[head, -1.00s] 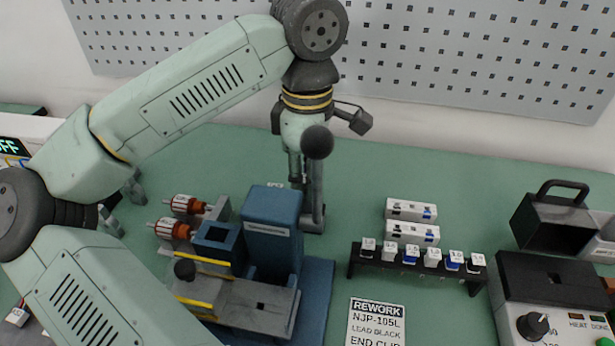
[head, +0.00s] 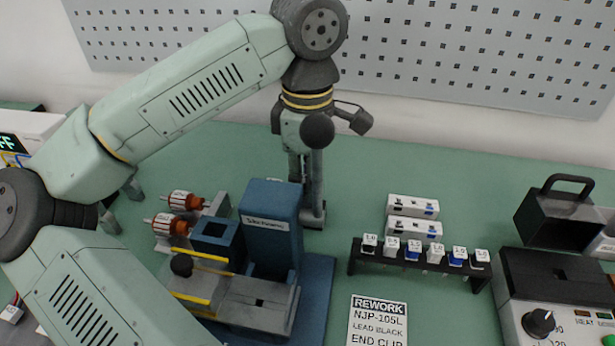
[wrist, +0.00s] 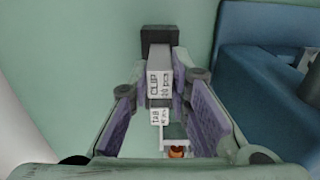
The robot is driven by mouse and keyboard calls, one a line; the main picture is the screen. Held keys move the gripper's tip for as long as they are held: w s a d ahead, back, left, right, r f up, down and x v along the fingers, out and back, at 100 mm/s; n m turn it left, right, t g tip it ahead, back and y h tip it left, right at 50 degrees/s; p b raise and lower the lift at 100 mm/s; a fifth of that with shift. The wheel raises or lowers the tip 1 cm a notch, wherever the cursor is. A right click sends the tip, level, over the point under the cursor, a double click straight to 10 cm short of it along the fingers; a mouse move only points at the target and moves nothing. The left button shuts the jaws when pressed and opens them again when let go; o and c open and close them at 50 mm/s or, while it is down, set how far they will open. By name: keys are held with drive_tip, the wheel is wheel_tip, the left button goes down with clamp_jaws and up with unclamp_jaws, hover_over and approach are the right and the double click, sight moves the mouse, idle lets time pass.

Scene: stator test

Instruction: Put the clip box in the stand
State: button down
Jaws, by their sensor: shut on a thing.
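The clip box (wrist: 160,82), pale grey with a label reading CLIP 20 pcs, sits between the fingertips of my gripper (wrist: 160,72) in the wrist view. My gripper is shut on it. A dark block (wrist: 160,38) shows just beyond the box; I cannot tell whether it is part of it. In the head view my gripper (head: 312,215) points down behind the blue press, which partly covers it, and the box is hidden there. A black rack (head: 420,268) with several small white and blue pieces stands to the right; I cannot tell whether it is the stand.
The blue press (head: 268,230) stands close to my gripper. Two white boxes (head: 412,208) lie behind the rack. A white card (head: 377,322) lies in front. A grey control box (head: 555,300) is at the right. Green table (head: 350,190) is free right of my gripper.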

drive_tip(key=shift+f, duration=0.4)
drive_tip(key=shift+f+b, duration=0.1)
drive_tip(key=shift+b, duration=0.3)
drive_tip(key=shift+f+b, duration=0.5)
drive_tip(key=c, duration=1.4)
unclamp_jaws()
wheel_tip(320, 180, up, 12)
drive_tip(key=shift+r, duration=0.1)
